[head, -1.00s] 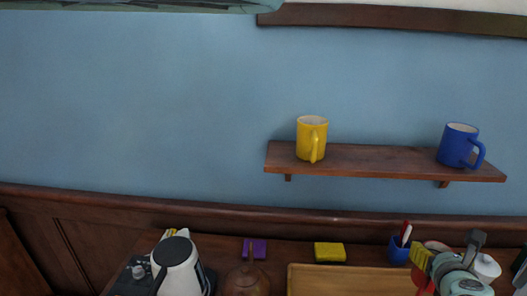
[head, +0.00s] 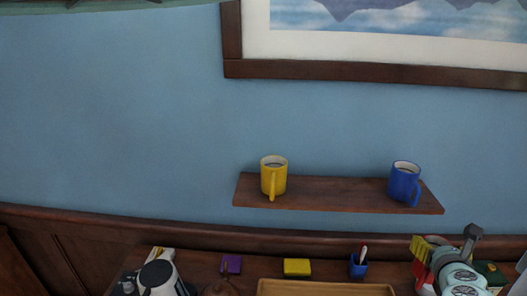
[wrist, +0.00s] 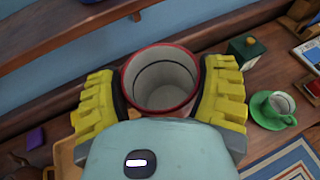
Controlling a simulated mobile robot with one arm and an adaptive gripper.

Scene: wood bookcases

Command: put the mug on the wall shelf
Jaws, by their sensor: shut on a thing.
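My gripper (wrist: 163,92) has yellow ridged fingers and is shut around a mug (wrist: 162,82) with a red rim and a pale grey inside. The mug is upright, and its opening looks empty. In the head view my gripper (head: 426,262) is at the lower right, with only a little red of the mug showing between the fingers. The wooden wall shelf (head: 335,197) is on the blue wall, up and left of my gripper. It also shows at the upper left of the wrist view (wrist: 60,45), apart from the mug.
A yellow mug (head: 273,180) stands at the shelf's left and a blue mug (head: 403,182) towards its right, with bare shelf between. A green cup (wrist: 280,103) sits on a saucer.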

